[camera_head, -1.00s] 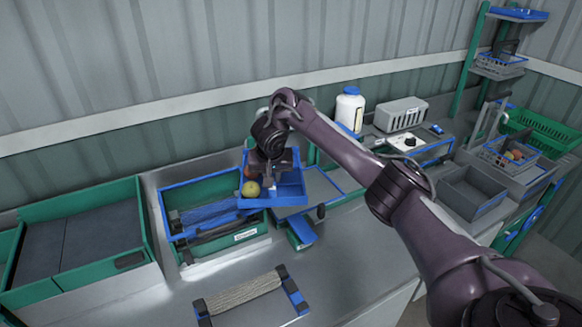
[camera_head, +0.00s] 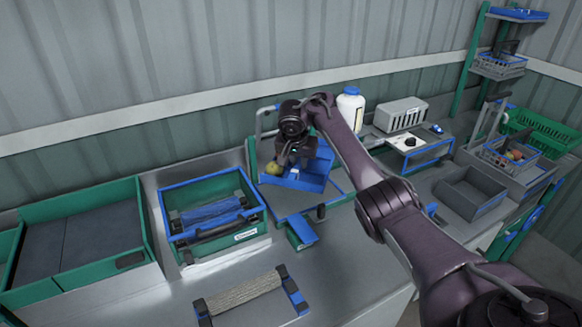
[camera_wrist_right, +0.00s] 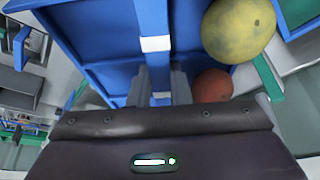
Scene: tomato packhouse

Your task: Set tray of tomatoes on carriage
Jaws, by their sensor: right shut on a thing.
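My right gripper (camera_head: 297,165) is shut on the blue tray (camera_head: 316,181). In the right wrist view, its fingers (camera_wrist_right: 158,85) close on the tray's middle divider (camera_wrist_right: 159,75). A yellow-green tomato (camera_head: 273,169) lies in the tray's left side; it also shows in the right wrist view (camera_wrist_right: 238,30), with a red tomato (camera_wrist_right: 212,86) beside it. The tray is over or on a grey plate with blue edging (camera_head: 341,200), which seems to be the carriage, between green posts. I cannot tell whether it touches. My left gripper is not in view.
A green bin with a blue rim (camera_head: 246,181) stands just left of the tray. A white bottle (camera_head: 350,110) and a grey crate (camera_head: 400,115) stand behind. A rope-wrapped bar (camera_head: 246,292) lies at the front. Bare bench lies around it.

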